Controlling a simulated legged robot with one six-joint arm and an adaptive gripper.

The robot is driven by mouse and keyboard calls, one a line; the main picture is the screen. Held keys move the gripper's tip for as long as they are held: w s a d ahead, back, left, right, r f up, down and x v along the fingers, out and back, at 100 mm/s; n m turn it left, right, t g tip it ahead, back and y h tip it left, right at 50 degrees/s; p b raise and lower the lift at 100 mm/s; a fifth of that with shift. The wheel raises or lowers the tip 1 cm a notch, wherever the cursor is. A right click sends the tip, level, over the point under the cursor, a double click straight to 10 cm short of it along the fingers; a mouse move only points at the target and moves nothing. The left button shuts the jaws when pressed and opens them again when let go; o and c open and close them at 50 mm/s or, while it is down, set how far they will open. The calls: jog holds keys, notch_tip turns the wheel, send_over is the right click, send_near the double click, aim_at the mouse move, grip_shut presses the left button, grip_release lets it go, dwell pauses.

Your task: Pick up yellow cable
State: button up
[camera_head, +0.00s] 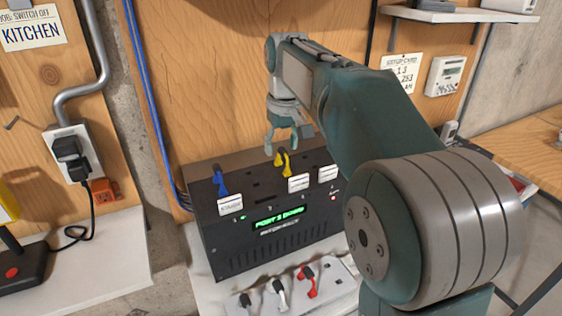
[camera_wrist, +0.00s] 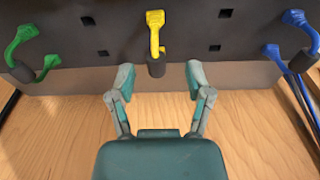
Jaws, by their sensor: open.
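The yellow cable (camera_head: 281,160) is a short yellow connector piece standing on top of the black box (camera_head: 270,210). It also shows in the wrist view (camera_wrist: 155,30), with a dark plug at its lower end. My gripper (camera_head: 290,148) is just above and close to the yellow cable in the head view. In the wrist view my gripper (camera_wrist: 155,80) has its two teal fingers spread apart, with the dark plug of the cable between and slightly beyond the fingertips. I cannot tell whether the fingers touch it. Nothing is held.
A blue cable (camera_head: 219,182) stands on the box to the left. A green cable (camera_wrist: 30,50) shows in the wrist view. A white power strip (camera_head: 320,290) with black, white and red plugs lies in front. The wooden panel (camera_head: 215,60) rises close behind.

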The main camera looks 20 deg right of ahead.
notch_tip(320, 180, down, 2)
jog(key=shift+w, duration=0.1)
jog(key=shift+d+f, duration=0.1)
jog(key=shift+d, duration=0.1)
grip_shut()
jog(key=shift+a, duration=0.1)
